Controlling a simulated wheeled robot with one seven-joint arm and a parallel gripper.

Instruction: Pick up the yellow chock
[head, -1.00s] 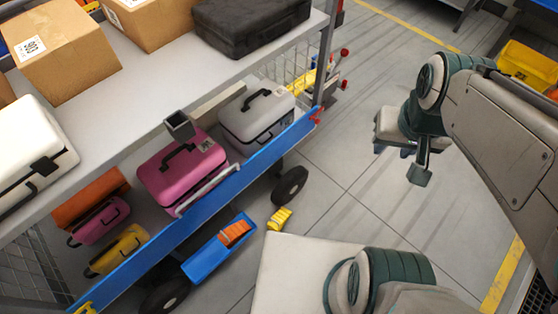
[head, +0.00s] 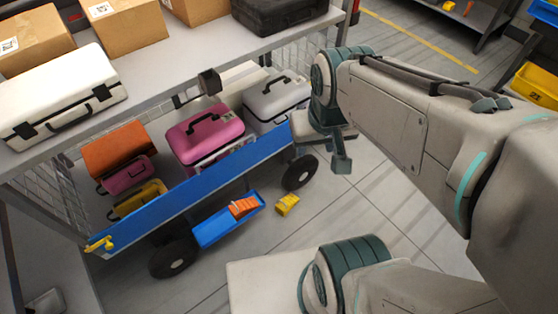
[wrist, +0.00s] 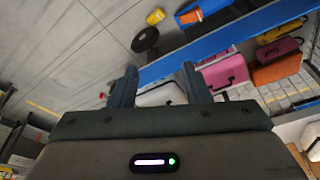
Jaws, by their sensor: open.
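The yellow chock (head: 287,204) lies on the grey floor beside the cart's front wheel, just right of a blue tray. It also shows at the top of the wrist view (wrist: 155,17), near the wheel. My gripper (wrist: 160,82) is open and empty, its two dark fingers apart at the centre of the wrist view. In the head view my wrist is above and to the right of the chock, clear of it, and the fingers are mostly hidden.
A blue tray (head: 226,222) holding an orange chock (head: 243,207) lies beside the cart. The cart's blue side rail (head: 190,196), black wheel (head: 299,172) and pink case (head: 205,135) are close by. Open floor lies right of the yellow chock.

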